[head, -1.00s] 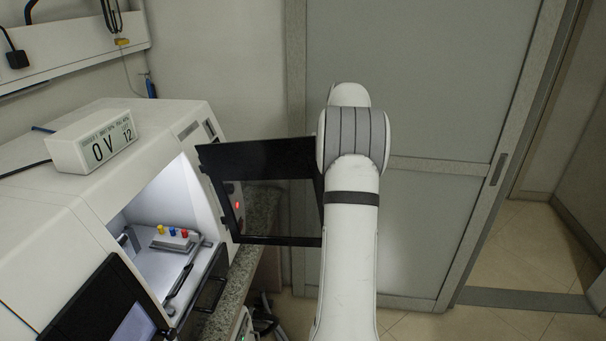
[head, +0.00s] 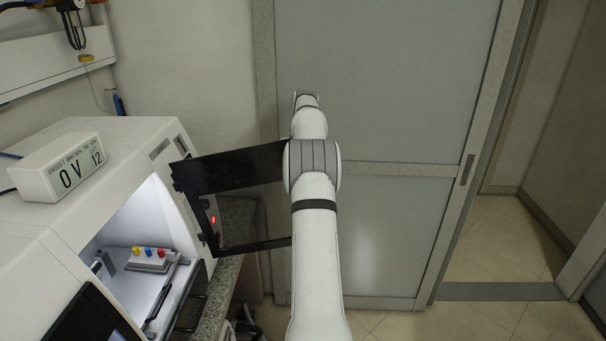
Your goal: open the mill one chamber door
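The mill (head: 125,155) is a white machine at the left with a lit chamber (head: 152,225). Its black-framed chamber door (head: 235,170) stands wide open, swung out to the right from its hinge side. The door has a see-through pane, and its right end is hidden behind my arm. Inside the chamber is a grey block (head: 148,262) with yellow, blue and red knobs. My arm reaches up and away in front of the sliding door, right of the chamber door. My gripper is hidden, so I cannot see whether it touches the chamber door.
A white display box (head: 58,170) reading "0 V 12" sits on top of the mill. A red light (head: 213,219) glows beside the chamber. A speckled counter (head: 232,225) runs under the mill. Open floor (head: 500,240) lies to the right, past the sliding door (head: 380,130).

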